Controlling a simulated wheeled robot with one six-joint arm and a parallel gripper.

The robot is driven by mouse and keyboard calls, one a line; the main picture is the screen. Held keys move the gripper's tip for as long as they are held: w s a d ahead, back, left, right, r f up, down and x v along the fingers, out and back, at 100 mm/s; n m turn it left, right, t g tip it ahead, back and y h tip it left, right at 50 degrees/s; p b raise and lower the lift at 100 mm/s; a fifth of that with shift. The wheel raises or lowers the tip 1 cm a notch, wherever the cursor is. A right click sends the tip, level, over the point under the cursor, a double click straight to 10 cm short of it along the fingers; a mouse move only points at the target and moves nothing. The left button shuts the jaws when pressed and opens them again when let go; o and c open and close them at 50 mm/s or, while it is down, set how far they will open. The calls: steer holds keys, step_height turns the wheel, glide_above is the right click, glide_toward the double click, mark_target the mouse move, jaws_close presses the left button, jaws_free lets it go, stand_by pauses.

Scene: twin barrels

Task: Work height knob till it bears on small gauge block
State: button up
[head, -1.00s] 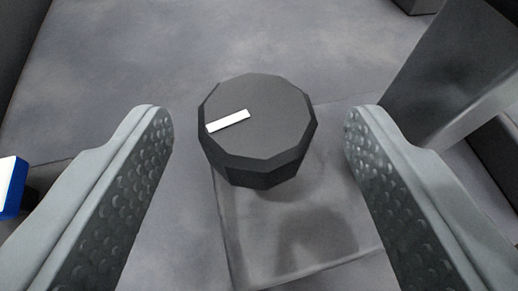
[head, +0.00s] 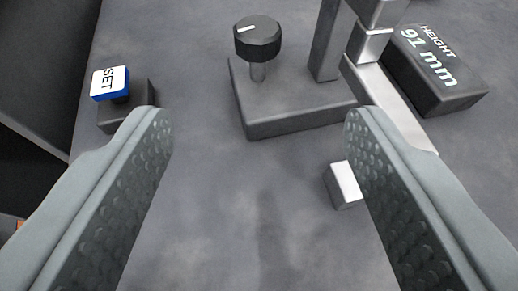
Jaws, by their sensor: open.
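The height knob (head: 258,38) is a dark faceted knob with a white mark, on a short stem above a grey base block. Its white mark points to the left. The height display (head: 436,68) reads 91 mm. A small metal block (head: 343,185), likely the small gauge block, lies on the table beside my right finger, which may cover part of it. A metal jaw (head: 370,43) shows at the upper right over a pale rail. My gripper (head: 258,125) is open and empty, apart from the knob and nearer the camera.
A blue button with a white SET label (head: 110,82) sits on a dark block at the left. The grey base (head: 300,121) carries the knob and a dark post (head: 328,40).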

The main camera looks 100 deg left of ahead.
steer(key=shift+v, duration=1.8)
